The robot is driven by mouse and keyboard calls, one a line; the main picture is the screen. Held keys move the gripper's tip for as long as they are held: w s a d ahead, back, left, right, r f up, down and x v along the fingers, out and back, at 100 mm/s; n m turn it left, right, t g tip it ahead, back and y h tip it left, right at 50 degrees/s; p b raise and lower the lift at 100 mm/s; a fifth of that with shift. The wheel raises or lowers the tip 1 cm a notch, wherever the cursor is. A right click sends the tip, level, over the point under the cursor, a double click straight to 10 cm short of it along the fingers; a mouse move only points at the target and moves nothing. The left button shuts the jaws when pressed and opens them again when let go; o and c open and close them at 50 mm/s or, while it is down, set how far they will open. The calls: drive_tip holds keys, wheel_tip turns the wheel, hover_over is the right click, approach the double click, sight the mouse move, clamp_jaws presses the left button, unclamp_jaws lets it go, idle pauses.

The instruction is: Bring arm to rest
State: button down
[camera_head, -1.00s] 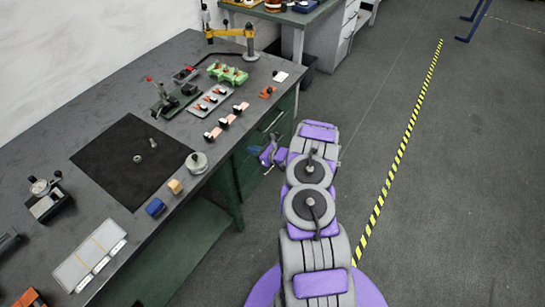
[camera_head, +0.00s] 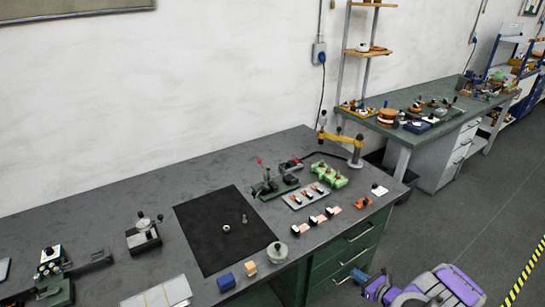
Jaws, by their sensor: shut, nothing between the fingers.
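My arm (camera_head: 440,288) shows at the bottom right in grey and purple, cut off by the lower picture edge. My gripper (camera_head: 361,277) is the small blue and purple end to the left of the arm. It is beside the green drawer front of the near bench, apart from the objects on the top. It is small in the picture and looks shut, with nothing seen in it.
The near bench (camera_head: 110,202) carries a black mat (camera_head: 215,246), a green block (camera_head: 329,174), a grey round weight (camera_head: 277,252), a blue block (camera_head: 226,282) and a yellow arm fixture (camera_head: 340,139). A second bench (camera_head: 400,130) stands behind. Floor (camera_head: 480,215) at right is clear.

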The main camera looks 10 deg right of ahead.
drive_tip(key=w+a+r+n+g+y, duration=0.2)
drive_tip(key=a+r+n+y, duration=0.15)
drive_tip(key=a+r, duration=0.45)
drive_tip(key=w+a+r+n+g+y, duration=0.1)
drive_tip(key=w+a+r+n+y, duration=0.25)
drive_tip(key=a+r, duration=0.45)
drive_tip(key=s+a+r+n+g+y, duration=0.1)
drive_tip(key=s+a+r+n+g, duration=0.35)
drive_tip(key=a+r, duration=0.3)
drive_tip(key=s+a+r+n+g, duration=0.3)
drive_tip(key=s+a+r+n, duration=0.3)
drive_tip(key=a, duration=0.3)
drive_tip(key=s+a+r+n+g+h, duration=0.3)
drive_tip(key=s+n, duration=0.1)
drive_tip(key=s, duration=0.4)
drive_tip(key=s+a+r+n+g+h, duration=0.25)
drive_tip(key=s+r+n, duration=0.2)
drive_tip(key=s, duration=0.45)
drive_tip(key=s+d+n+t+h, duration=0.1)
drive_tip(key=s+d+n+h, duration=0.4)
drive_tip(key=s, duration=1)
drive_tip(key=d+h, duration=0.3)
drive_tip(key=d, duration=0.1)
drive_tip(key=shift+s+d+r+n, duration=0.25)
drive_tip(key=shift+r+n, duration=0.05)
